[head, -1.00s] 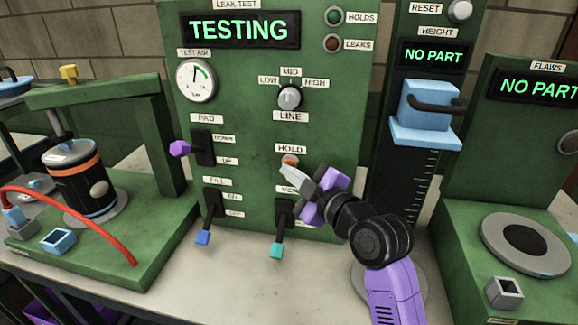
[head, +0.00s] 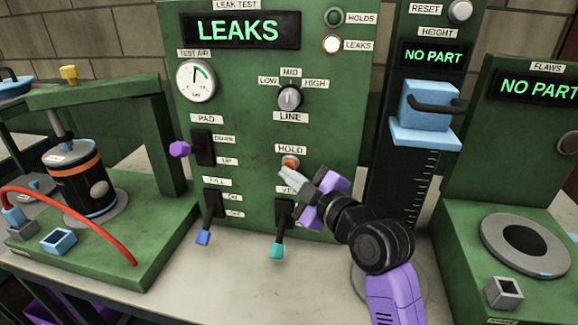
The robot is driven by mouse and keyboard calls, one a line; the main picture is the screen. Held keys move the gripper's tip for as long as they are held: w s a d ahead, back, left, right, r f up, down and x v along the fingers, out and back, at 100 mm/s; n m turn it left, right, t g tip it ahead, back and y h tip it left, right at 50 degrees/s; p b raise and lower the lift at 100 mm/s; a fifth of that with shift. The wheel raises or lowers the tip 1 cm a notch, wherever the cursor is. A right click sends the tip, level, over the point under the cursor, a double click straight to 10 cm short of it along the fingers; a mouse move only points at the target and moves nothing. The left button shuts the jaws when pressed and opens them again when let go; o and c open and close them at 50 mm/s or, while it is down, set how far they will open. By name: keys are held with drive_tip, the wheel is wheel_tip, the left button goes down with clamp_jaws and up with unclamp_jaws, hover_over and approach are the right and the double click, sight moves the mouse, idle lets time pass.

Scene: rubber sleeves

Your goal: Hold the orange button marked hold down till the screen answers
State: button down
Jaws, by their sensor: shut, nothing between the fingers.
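The orange button (head: 290,162) sits under the HOLD label (head: 290,149) on the green leak test panel (head: 260,130). My gripper (head: 283,172) is shut and empty, its fingertips just below the button. The button's face shows more clearly above the tips; whether they still touch it I cannot tell. The screen (head: 240,30) reads LEAKS in green. The LEAKS lamp (head: 332,44) is lit, and the HOLDS lamp (head: 334,16) is dark.
A dark cylinder with an orange band (head: 78,185) stands at left with a red hose (head: 90,223). The height gauge (head: 425,115) stands at right.

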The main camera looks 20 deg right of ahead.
drive_tip(key=shift+s+a, duration=0.2)
drive_tip(key=shift+s, duration=0.05)
drive_tip(key=s+a, duration=0.1)
drive_tip(key=s, duration=0.1)
drive_tip(key=s+a+p, duration=0.1)
drive_tip(key=s+a, duration=0.1)
idle(0.6)
idle(0.4)
wheel_tip(320, 180, up, 4)
drive_tip(key=d+m+t+h, duration=0.1)
drive_tip(key=d+m+t, duration=0.1)
drive_tip(key=m, duration=0.1)
drive_tip(key=s+f+m+g, duration=0.1)
drive_tip(key=s+f+m, duration=0.2)
drive_tip(key=s, duration=1)
drive_tip(key=s+a+f+m+g+h, duration=0.1)
drive_tip(key=s+f+m, duration=0.2)
drive_tip(key=s+f, duration=0.6)
drive_tip(key=s+f+m+g+h, duration=0.1)
drive_tip(key=s+f, duration=0.5)
drive_tip(key=s, duration=1.3)
drive_tip(key=shift+s+a+f+m+g, duration=0.3)
drive_tip(key=shift+m+g, duration=0.3)
drive_tip(key=shift+m, duration=0.3)
